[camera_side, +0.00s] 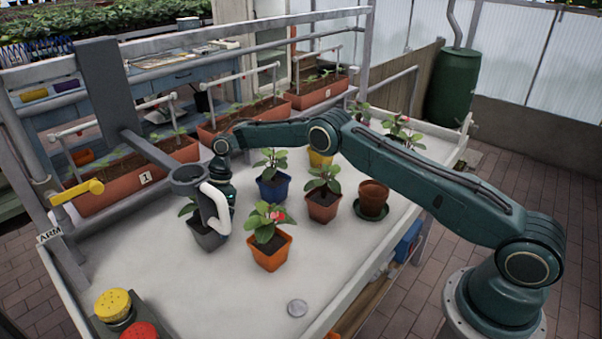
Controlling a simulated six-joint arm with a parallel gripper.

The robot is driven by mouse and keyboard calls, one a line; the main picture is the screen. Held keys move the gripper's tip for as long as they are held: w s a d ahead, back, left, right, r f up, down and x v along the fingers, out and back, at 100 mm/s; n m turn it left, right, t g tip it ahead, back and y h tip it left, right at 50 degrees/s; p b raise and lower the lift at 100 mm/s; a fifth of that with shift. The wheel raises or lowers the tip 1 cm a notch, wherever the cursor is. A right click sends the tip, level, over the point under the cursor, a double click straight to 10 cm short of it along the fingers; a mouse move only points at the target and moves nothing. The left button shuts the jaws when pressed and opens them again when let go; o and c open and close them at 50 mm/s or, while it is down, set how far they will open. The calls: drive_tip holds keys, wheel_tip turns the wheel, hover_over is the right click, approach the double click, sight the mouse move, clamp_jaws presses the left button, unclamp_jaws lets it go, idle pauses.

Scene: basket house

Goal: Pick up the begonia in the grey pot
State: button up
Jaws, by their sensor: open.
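The begonia in the grey pot (207,236) stands on the white bench, left of the orange-potted plant. Some green leaves (187,209) show at its left. My gripper (226,208) points down from the end of my arm, just above and at the right of the grey pot, among or close to the leaves. It is open. Its fingertips are partly covered, and I cannot tell whether they touch the plant.
Potted plants stand nearby in orange (269,254), blue (272,188) and terracotta (322,206) pots. An empty pot (373,193) stands farther right. The bench's front left is mostly clear.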

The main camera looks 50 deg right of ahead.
sight(209, 229)
drive_tip(key=shift+x, duration=1.75)
drive_tip(key=c, duration=1.2)
drive_tip(key=shift+r, duration=0.1)
drive_tip(key=shift+r, duration=4.95)
